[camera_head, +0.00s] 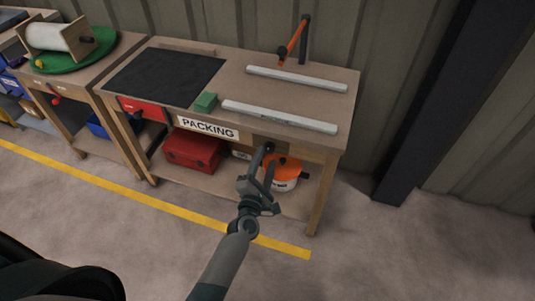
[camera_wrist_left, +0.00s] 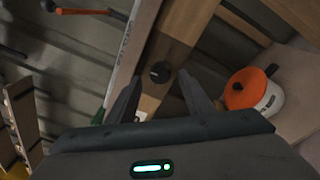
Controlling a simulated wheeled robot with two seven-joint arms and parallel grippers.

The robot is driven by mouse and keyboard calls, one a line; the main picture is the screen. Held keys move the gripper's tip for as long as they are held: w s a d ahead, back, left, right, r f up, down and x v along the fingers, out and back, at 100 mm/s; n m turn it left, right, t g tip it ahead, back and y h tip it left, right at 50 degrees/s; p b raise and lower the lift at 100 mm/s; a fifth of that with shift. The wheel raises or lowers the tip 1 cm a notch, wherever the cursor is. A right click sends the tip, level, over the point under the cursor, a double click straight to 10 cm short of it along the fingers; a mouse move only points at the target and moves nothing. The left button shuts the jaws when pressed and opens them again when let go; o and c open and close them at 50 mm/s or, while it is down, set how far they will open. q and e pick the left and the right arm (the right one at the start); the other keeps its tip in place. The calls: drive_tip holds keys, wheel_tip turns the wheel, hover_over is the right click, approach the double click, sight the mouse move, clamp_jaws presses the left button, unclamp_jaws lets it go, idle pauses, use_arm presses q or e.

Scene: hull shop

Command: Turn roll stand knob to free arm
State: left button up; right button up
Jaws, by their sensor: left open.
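A small black round knob (camera_wrist_left: 160,72) sits on a wooden face of the packing bench in the left wrist view. My left gripper (camera_head: 268,162) is open at the front right of the bench. In the left wrist view its two fingers point toward the knob, which appears between their tips; I see no contact. In the head view the gripper largely covers that spot. A dark post (camera_head: 304,40) with an orange arm (camera_head: 295,38) stands at the back of the bench. I cannot tell whether these belong to the roll stand. My right gripper is out of view.
The bench top holds two white rails (camera_head: 297,79), a black mat (camera_head: 165,77) and a green block (camera_head: 206,102). A red box (camera_head: 193,150) and an orange-lidded pot (camera_head: 284,172) are below. Floor in front is clear.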

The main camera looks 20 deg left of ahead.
sight(269, 150)
use_arm(q)
drive_tip(key=shift+w, duration=1.5)
drive_tip(key=shift+c, duration=0.6)
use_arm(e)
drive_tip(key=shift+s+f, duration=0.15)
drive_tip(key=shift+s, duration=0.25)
use_arm(q)
drive_tip(key=c, duration=0.9)
